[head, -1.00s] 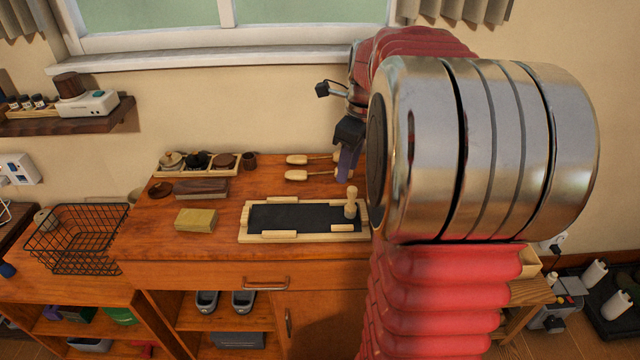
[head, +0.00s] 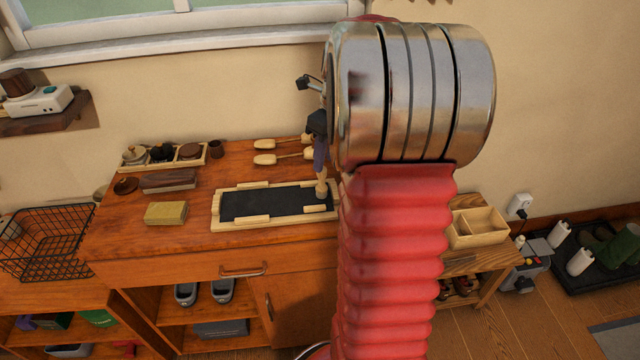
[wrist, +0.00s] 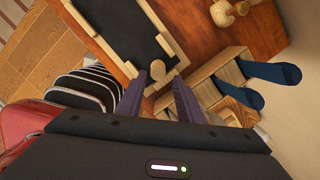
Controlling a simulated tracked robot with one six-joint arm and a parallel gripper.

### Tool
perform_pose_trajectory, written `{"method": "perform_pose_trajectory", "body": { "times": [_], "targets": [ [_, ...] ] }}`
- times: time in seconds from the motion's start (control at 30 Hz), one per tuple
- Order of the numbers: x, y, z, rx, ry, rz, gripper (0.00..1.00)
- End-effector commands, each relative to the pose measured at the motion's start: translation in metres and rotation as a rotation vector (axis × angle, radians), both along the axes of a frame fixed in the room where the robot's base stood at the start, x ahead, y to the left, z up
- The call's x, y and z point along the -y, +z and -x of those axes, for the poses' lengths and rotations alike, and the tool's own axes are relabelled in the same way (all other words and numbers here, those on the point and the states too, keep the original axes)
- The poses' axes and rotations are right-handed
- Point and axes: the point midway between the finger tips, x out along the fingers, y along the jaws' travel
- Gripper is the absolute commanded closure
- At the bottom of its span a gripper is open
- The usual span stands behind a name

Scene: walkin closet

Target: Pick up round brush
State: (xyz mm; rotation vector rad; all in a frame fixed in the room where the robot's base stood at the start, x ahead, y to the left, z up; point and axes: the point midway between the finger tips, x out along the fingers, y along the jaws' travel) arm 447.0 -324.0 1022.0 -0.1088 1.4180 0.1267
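The round brush (head: 322,188) is a pale wooden, upright piece at the right end of a wooden tray (head: 225,222) with a dark mat. In the wrist view its round top (wrist: 157,70) shows just beyond the fingertips, near the tray's corner. My gripper (head: 320,162) is just above the brush in the head view, pointing down. In the wrist view my gripper (wrist: 157,88) has its two purple fingers apart, with nothing held between them. The brush's lower part is hidden in the wrist view.
Wooden shoe trees (head: 278,144) lie behind the tray. A yellow block (head: 166,213) and a dark-topped brush (head: 170,180) lie left of it. Blue-ended items (wrist: 270,72) stand in a wooden holder close to my right finger in the wrist view. My arm hides the counter's right end.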

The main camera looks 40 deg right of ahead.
Motion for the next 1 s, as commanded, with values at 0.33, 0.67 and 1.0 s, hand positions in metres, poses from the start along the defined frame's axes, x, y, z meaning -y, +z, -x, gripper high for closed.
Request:
{"method": "perform_pose_trajectory", "body": {
  "times": [0.33,0.67,1.0],
  "targets": [
    [-0.002,-0.042,-0.006,0.000,0.001,-0.001,0.66],
    [-0.002,-0.043,-0.007,0.000,0.001,0.000,0.66],
    [-0.007,-0.076,-0.014,-0.003,0.002,-0.002,0.66]
  ]
}}
